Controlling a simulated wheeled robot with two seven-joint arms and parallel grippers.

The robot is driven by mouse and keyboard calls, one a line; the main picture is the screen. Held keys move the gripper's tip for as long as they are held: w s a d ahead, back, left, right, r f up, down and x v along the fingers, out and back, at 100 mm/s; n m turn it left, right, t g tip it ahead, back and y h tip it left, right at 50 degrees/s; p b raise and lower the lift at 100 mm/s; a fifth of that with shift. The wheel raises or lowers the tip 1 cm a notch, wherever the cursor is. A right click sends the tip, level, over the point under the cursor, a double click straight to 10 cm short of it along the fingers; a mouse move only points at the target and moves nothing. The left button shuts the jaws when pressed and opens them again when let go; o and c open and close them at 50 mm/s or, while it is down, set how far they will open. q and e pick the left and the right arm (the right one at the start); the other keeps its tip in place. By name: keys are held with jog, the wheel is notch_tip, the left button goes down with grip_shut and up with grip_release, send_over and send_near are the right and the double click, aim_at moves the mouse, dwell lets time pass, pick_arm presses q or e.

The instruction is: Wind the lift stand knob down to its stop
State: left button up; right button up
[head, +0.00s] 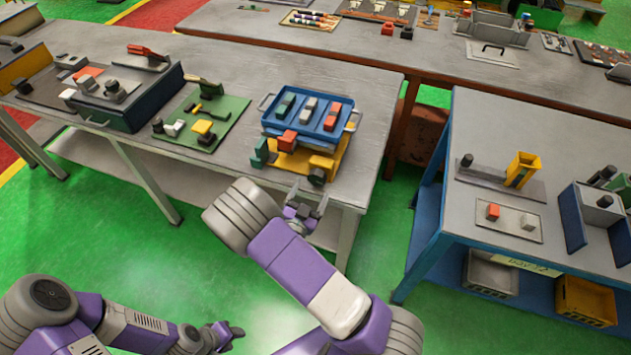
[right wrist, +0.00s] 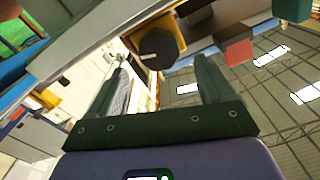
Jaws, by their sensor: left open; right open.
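The lift stand (head: 300,158) is yellow and stands at the front edge of the grey table. A blue tray (head: 343,124) with handles rests on top of it. The dark round knob (head: 317,176) is on the stand's front. My right gripper (head: 306,200) is open and empty just in front of the knob, apart from it. In the right wrist view the knob (right wrist: 158,47) shows beyond and between the open fingers (right wrist: 164,80). My left gripper (head: 230,334) is low at the bottom of the head view, away from the table, open and empty.
The tray holds green, white and red blocks (head: 309,107). A green mat with small parts (head: 221,128) lies to the left, with a dark toolbox (head: 122,110) beyond. A blue-framed bench (head: 470,222) stands to the right. Green floor lies between the tables.

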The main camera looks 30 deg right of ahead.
aim_at(316, 180)
jog(key=x, duration=0.4)
jog(key=shift+w+d, duration=0.25)
jog(key=shift+d, duration=0.05)
jog(key=c, duration=1)
jog(key=shift+c, duration=0.2)
